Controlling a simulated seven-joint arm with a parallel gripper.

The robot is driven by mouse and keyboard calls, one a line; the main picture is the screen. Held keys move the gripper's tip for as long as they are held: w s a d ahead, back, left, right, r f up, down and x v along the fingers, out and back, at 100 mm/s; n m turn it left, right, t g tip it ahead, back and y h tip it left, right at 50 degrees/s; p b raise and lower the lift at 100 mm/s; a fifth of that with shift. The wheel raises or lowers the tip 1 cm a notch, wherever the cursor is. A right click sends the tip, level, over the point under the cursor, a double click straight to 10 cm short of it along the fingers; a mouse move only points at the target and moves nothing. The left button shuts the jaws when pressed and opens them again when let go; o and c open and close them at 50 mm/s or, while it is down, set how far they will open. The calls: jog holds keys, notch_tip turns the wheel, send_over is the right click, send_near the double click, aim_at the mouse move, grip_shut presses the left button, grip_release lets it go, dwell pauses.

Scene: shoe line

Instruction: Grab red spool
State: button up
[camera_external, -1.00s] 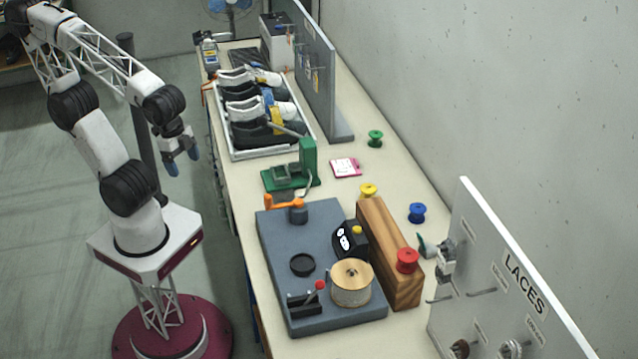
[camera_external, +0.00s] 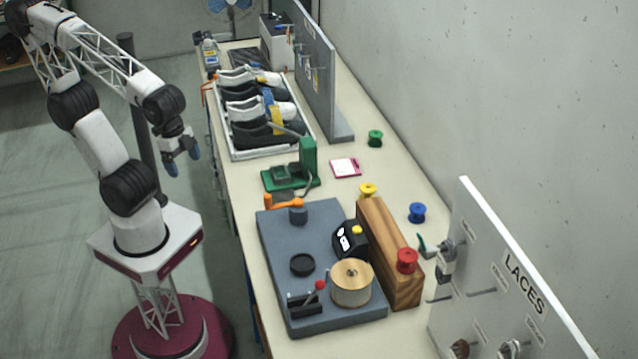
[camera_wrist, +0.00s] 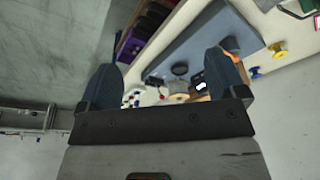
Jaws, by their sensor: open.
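The red spool (camera_external: 407,260) sits on top of the near end of the wooden block (camera_external: 388,250), at the right of the bench in the external view. My gripper (camera_external: 183,164) hangs open and empty over the floor at the left, beside the bench and well apart from the spool. In the wrist view my gripper (camera_wrist: 168,75) shows two blue fingers spread apart, with nothing held between them. I cannot clearly make out the red spool in the wrist view.
A yellow spool (camera_external: 367,191), a blue spool (camera_external: 417,212) and a green spool (camera_external: 375,138) stand on the bench. A grey base (camera_external: 340,318) with a large tan spool (camera_external: 351,284) lies left of the block. The laces board (camera_external: 500,262) rises at the right.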

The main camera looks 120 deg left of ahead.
jog(key=w+a+r+n, duration=0.1)
jog(key=w+r+n, duration=0.15)
jog(key=w, duration=0.65)
jog(key=w+r+n, duration=0.2)
jog(key=w+r, duration=0.2)
jog(key=w, duration=0.4)
jog(key=n+g+h, duration=0.1)
jog(key=n+g, duration=0.2)
jog(key=n, duration=0.8)
send_over(408, 254)
jog(key=f, duration=1.2)
jog(key=shift+a+f, duration=0.25)
jog(key=shift+a, duration=0.1)
jog(key=shift+w+a+f+n, duration=0.1)
jog(key=shift+w+f+n, duration=0.05)
jog(key=shift+f+n, duration=0.1)
jog(key=shift+f, duration=1.25)
jog(key=shift+d, duration=0.2)
jog(key=shift+d+f, duration=0.2)
jog(key=shift+f, duration=1.1)
jog(key=shift+d+f, duration=0.2)
jog(key=shift+f, duration=1.05)
